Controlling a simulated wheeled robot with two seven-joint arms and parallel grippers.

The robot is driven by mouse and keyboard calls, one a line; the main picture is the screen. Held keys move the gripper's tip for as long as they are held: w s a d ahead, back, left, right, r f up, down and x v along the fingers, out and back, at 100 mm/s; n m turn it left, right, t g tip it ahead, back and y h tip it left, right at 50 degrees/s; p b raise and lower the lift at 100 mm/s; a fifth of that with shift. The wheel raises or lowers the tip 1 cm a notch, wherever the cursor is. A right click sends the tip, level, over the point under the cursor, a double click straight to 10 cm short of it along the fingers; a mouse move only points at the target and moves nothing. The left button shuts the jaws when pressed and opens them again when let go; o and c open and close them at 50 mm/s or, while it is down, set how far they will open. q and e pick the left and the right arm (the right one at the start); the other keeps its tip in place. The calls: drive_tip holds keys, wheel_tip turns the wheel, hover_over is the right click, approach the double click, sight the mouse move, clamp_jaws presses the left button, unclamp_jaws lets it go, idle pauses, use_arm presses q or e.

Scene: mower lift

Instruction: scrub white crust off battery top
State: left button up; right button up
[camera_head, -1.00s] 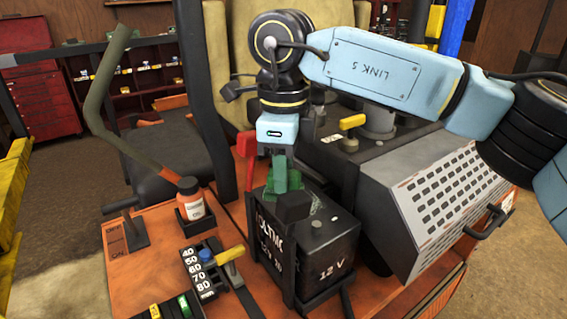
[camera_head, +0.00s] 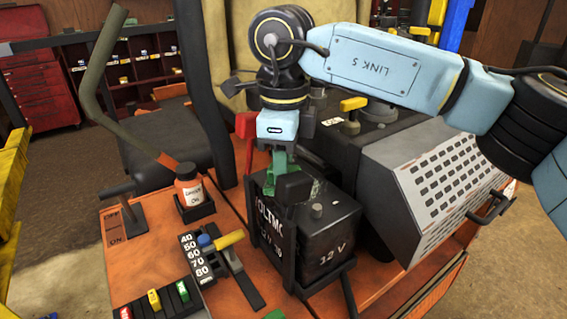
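The black battery (camera_head: 325,245) sits upright in a black tray on the orange deck, with "12 V" on its side. Its top holds a dark block (camera_head: 293,187) and a small round post (camera_head: 317,211). A pale greenish patch (camera_head: 318,190), perhaps crust, shows behind the block. My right gripper (camera_head: 279,152) points down over the battery's back left and appears shut on a green tool (camera_head: 281,166). The tool's lower end is hidden behind the block, so I cannot tell whether it touches the top. My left gripper is not in view.
A red lever (camera_head: 245,126) stands just left of my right gripper. An orange bottle (camera_head: 189,184) sits in a holder to the left. A yellow-handled lever (camera_head: 228,241) is in front left. The grey perforated cover (camera_head: 440,185) rises at right.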

drive_tip(key=shift+f+b, duration=0.7)
drive_tip(key=shift+f, duration=0.3)
drive_tip(key=shift+d, duration=0.1)
drive_tip(key=shift+w+d+r, duration=0.1)
drive_tip(key=shift+w+d, duration=0.45)
drive_tip(key=shift+d, duration=0.25)
drive_tip(key=shift+w+d+r, duration=0.1)
drive_tip(key=shift+w+d, duration=0.45)
drive_tip(key=shift+d, duration=0.25)
drive_tip(key=shift+w+d+f, duration=0.1)
drive_tip(key=shift+w+d, duration=0.4)
drive_tip(key=shift+d, duration=0.25)
drive_tip(key=shift+w+d+f, duration=0.1)
drive_tip(key=shift+w+d, duration=0.4)
drive_tip(key=shift+d, duration=0.25)
drive_tip(key=shift+w+d, duration=0.1)
drive_tip(key=shift+f, duration=0.1)
